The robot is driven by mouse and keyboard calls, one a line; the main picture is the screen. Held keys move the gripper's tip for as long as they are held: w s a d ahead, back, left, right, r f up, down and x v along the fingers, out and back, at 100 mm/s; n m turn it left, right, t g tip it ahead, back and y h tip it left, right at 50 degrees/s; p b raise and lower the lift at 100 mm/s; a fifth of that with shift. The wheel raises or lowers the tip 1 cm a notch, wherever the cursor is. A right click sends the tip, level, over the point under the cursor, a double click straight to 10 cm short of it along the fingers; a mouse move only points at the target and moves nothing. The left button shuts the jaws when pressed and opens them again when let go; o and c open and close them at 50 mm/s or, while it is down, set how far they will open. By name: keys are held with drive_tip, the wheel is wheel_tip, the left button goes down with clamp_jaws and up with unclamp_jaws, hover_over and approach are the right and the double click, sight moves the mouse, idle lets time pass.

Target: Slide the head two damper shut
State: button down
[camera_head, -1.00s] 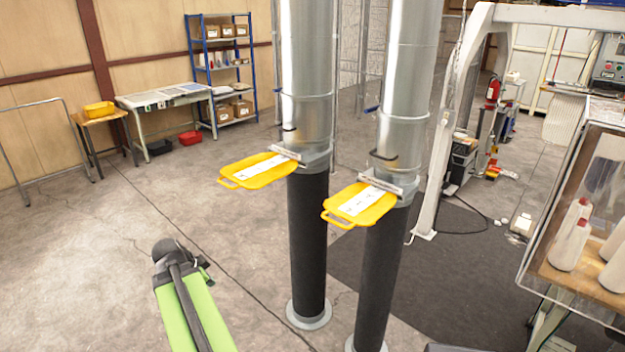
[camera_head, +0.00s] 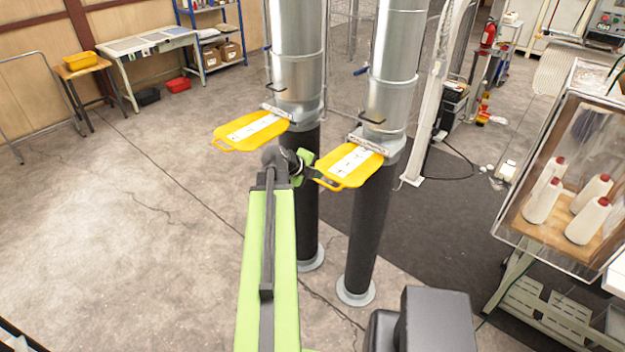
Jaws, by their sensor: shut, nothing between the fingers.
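Two metal ducts stand side by side on black lower pipes. A yellow damper plate with a white label sticks out to the left of each one. The left damper (camera_head: 250,130) is on the left duct (camera_head: 297,50). The right damper (camera_head: 350,165) is on the right duct (camera_head: 392,80). Both are pulled well out of their slots. The label print is too small to read, so I cannot tell which is head two. My gripper (camera_head: 318,174) is shut and empty at the left, handle end of the right damper. I cannot tell whether it touches the handle.
A white post (camera_head: 437,100) rises behind the right duct. A workbench (camera_head: 150,45) and a yellow bin (camera_head: 80,61) are at the back left. The floor at left is open.

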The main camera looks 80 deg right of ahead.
drive_tip(key=b+x, duration=0.2)
drive_tip(key=x, duration=0.3)
drive_tip(key=shift+s+d+f+b, duration=0.1)
drive_tip(key=shift+d+f+b, duration=0.15)
drive_tip(key=shift+b, duration=0.15)
